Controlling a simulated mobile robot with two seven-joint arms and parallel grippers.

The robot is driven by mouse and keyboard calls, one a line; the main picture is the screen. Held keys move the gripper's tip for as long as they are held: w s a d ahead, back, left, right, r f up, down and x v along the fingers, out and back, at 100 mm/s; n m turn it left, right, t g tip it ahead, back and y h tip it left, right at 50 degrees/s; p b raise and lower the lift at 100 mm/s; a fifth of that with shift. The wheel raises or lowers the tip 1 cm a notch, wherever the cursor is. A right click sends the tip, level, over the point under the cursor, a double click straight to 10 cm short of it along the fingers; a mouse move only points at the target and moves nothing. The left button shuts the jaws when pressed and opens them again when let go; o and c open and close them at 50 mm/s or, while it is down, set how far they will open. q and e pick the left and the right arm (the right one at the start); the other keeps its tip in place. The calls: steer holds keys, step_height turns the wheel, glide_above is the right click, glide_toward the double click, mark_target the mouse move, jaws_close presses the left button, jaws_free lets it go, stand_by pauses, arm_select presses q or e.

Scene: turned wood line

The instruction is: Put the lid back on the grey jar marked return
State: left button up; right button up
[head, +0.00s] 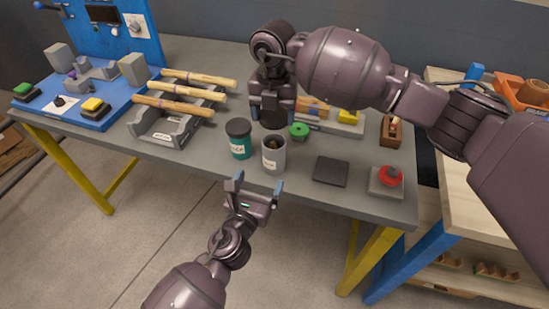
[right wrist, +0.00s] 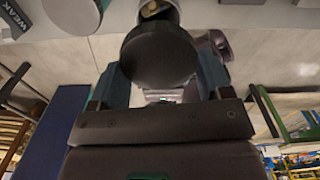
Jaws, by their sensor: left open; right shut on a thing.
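The grey jar (head: 274,160) stands upright near the table's front edge, its top open and something dark inside. Its label is too small to read. My right gripper (head: 272,112) is shut on a dark round lid (right wrist: 160,55), held above and slightly behind the jar in the head view. In the right wrist view the jar's open mouth (right wrist: 157,9) shows just past the lid. My left gripper (head: 257,186) is open and empty just in front of the grey jar, its fingertips pointing toward it.
A green spool-like piece (head: 298,131) lies behind right. A dark square pad (head: 331,171) and a red button box (head: 387,181) are to the right. A rack (head: 165,130) holds wooden rods at left.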

mark_target(275, 146)
arm_select(q)
steer(key=x, duration=1.2)
steer(key=shift+f, duration=0.1)
steer(key=c, duration=1.4)
steer(key=shift+o, duration=0.2)
arm_select(e)
steer(key=shift+f, duration=2.5)
steer(key=shift+f, duration=0.1)
steer(key=shift+f, duration=0.8)
steer(key=shift+f, duration=0.55)
